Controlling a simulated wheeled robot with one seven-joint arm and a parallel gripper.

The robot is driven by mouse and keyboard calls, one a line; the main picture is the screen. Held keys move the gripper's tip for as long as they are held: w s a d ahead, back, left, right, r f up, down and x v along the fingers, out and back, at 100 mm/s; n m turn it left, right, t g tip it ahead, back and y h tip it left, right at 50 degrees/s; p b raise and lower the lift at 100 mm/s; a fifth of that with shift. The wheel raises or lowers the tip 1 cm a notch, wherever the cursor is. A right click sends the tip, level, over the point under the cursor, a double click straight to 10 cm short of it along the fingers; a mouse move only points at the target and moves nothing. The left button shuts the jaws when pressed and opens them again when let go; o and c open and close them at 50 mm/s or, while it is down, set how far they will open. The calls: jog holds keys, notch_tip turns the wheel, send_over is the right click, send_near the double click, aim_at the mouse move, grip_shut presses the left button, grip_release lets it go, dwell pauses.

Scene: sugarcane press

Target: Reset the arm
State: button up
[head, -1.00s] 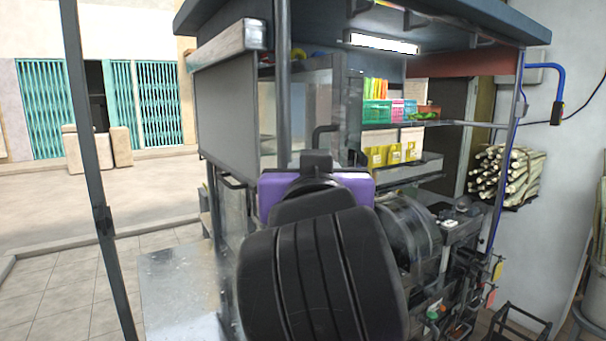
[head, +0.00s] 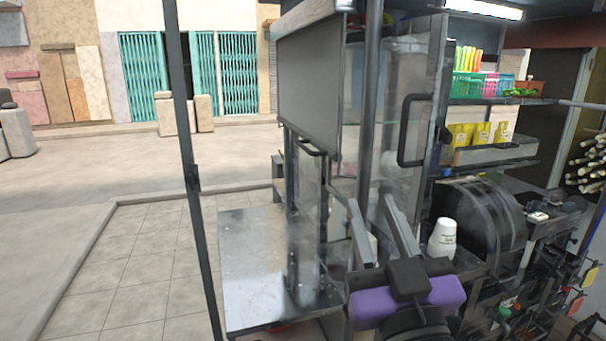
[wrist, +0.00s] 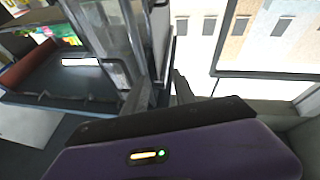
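My gripper (head: 371,205) is at the lower middle of the head view, with a purple body and two grey fingers pointing up and away. The fingers stand apart with nothing visible between them. In the wrist view the two fingers (wrist: 160,85) also show spread above the purple body. The gripper is in front of the clear-panelled side of the sugarcane press stall. A white cup (head: 442,238) stands just right of the fingers in the head view and is not between them.
A metal side table (head: 248,265) is left of the gripper. A dark rounded machine housing (head: 485,222) is to the right, below a shelf with yellow boxes (head: 470,134). A thin post (head: 189,180) stands at the left. Tiled floor beyond it is clear.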

jog(key=s+d+f+m+g, duration=0.1)
jog(key=s+d+f, duration=0.1)
jog(key=s+f, duration=0.55)
jog(key=s+d+f, duration=0.3)
jog(key=s+f, duration=0.2)
jog(key=f, duration=0.6)
jog(key=s+d+f+g+h, duration=0.1)
jog(key=s+d+f+g, duration=0.1)
jog(key=s+f, duration=0.3)
jog(key=s+d+f+m+g+h, duration=0.1)
jog(key=s+f, duration=0.4)
jog(key=s, duration=0.6)
jog(key=s+d+f+g, duration=0.3)
jog(key=s+f, duration=0.2)
jog(key=s, duration=0.3)
jog(key=shift+m+g+h+b, duration=0.3)
jog(key=shift+h+b, duration=0.1)
jog(key=shift+b, duration=0.05)
